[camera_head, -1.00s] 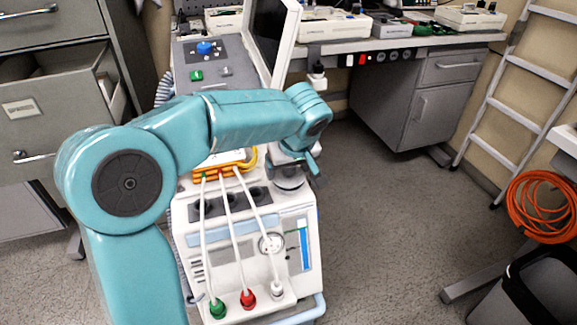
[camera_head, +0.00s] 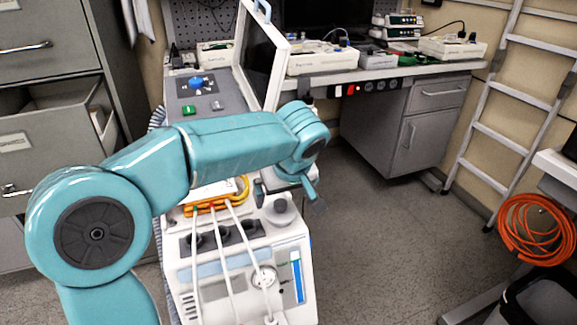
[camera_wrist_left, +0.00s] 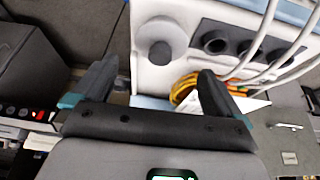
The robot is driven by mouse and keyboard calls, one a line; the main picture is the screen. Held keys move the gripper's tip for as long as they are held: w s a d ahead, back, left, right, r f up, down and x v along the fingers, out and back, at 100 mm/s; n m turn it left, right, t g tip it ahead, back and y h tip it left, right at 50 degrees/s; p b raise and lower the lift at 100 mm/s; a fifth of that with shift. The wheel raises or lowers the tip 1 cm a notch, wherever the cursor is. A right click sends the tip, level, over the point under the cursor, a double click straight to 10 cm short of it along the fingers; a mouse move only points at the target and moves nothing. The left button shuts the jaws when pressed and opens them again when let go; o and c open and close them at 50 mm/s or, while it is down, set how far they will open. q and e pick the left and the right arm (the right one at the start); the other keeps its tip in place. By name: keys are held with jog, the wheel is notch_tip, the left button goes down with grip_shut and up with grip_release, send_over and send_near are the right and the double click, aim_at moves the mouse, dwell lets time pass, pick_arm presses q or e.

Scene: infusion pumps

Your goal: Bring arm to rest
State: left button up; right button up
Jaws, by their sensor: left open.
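My left arm (camera_head: 225,145), teal, reaches in from the left and bends over the white medical machine (camera_head: 200,310). My left gripper (camera_head: 287,190) hangs at its end, beside the machine's right upper edge. In the left wrist view its two dark fingers stand wide apart and the gripper (camera_wrist_left: 155,95) is open, with nothing between the fingers. In the head view the forearm hides part of the machine's top. My right gripper is in neither view.
A bench (camera_head: 400,75) with several devices stands at the back. A grey cabinet (camera_head: 40,55) with open drawers is at the left. A ladder (camera_head: 500,130), an orange cable coil (camera_head: 535,230) and a black bin (camera_head: 540,300) are at the right. The floor (camera_head: 390,240) between is clear.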

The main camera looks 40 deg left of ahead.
pick_arm(q)
jog(key=p+v, duration=0.3)
jog(key=v, duration=0.8)
jog(key=w+d+f+m+h, duration=0.15)
jog(key=d+f, duration=0.25)
jog(key=f, duration=0.4)
jog(key=w+d+f+m+g+h, duration=0.1)
jog(key=d+f+m+h, duration=0.2)
jog(key=f, duration=0.5)
jog(key=w+d+f+m, duration=0.1)
jog(key=d+f+m, duration=0.3)
jog(key=f, duration=0.5)
jog(key=s+d+f+m+g+h, duration=0.1)
jog(key=s+d+f+h, duration=0.1)
jog(key=s+d+f, duration=0.35)
jog(key=s+d+f+h, duration=0.1)
jog(key=s+d+f, duration=0.1)
jog(key=f, duration=0.7)
jog(key=s+d+f+m, duration=0.1)
jog(key=s+d+f, duration=0.1)
jog(key=s+f, duration=0.7)
notch_tip(320, 180, up, 19)
jog(key=p, duration=1.7)
jog(key=shift+s+d+h, duration=0.2)
jog(key=shift+s+h, duration=0.15)
